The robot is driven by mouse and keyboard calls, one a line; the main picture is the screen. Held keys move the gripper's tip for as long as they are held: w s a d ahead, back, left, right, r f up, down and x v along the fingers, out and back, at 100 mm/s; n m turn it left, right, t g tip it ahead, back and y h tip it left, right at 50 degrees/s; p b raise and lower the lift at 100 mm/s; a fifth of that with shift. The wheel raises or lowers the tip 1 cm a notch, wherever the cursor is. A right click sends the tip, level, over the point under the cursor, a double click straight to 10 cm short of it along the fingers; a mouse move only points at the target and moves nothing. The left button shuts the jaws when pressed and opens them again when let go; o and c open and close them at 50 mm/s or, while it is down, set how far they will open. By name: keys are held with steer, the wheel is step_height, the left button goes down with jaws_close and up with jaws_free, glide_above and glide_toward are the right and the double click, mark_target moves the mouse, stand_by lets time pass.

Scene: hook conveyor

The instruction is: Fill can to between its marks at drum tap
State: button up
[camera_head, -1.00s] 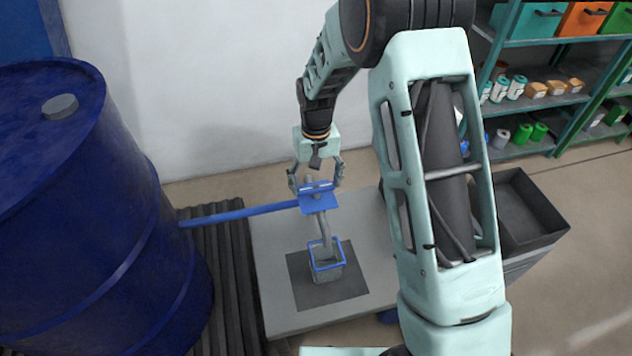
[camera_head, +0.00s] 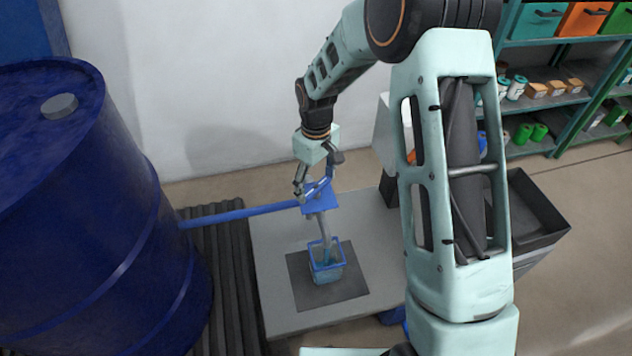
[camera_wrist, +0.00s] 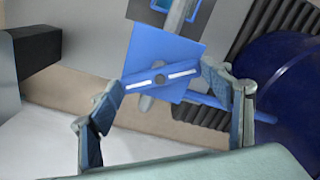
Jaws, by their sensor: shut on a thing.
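The blue drum (camera_head: 90,220) stands at the left. A blue pipe (camera_head: 245,212) runs from it to the tap, which has a blue plate (camera_head: 322,202) and a grey spout (camera_head: 322,226). The clear can (camera_head: 326,274) with a blue rim stands upright under the spout, with bluish liquid low inside; its marks are too small to read. My gripper (camera_head: 316,186) is shut on the blue tap handle. In the wrist view the handle (camera_wrist: 178,72), with white strips, lies between the fingers of my gripper (camera_wrist: 165,85), and the can (camera_wrist: 176,14) is partly hidden behind the plate.
The can stands on a dark mat (camera_head: 300,290) on a grey platform (camera_head: 275,318). Dark ribbed slats (camera_head: 222,270) lie between drum and platform. A dark open bin (camera_head: 535,215) stands at the right. Shelves (camera_head: 560,100) with boxes and rolls stand at the back right.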

mark_target(316, 186)
steer(key=shift+n, duration=1.1)
steer(key=o, duration=1.2)
steer(key=shift+c, duration=0.2)
step_height(316, 186, up, 12)
